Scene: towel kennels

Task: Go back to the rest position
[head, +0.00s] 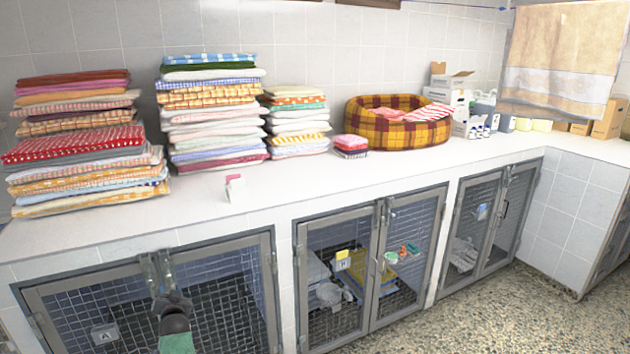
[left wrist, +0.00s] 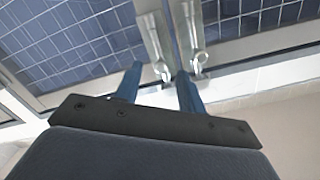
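My left gripper (head: 172,297) is in front of the left kennel's doors, just below the metal latch (head: 158,268) at their top middle. In the left wrist view its two blue fingers (left wrist: 160,72) stand apart, with the latch (left wrist: 152,40) showing between and beyond them. Nothing is visibly held. I cannot tell whether a finger touches the latch. The left kennel's mesh doors (head: 235,295) look closed. My right gripper is in neither view.
A white counter (head: 260,190) runs above the kennels, bearing towel stacks (head: 210,110), a plaid pet bed (head: 395,130) and boxes. The middle kennel (head: 365,270) and right kennel (head: 490,220) have mesh doors. Speckled floor (head: 500,310) is clear at right.

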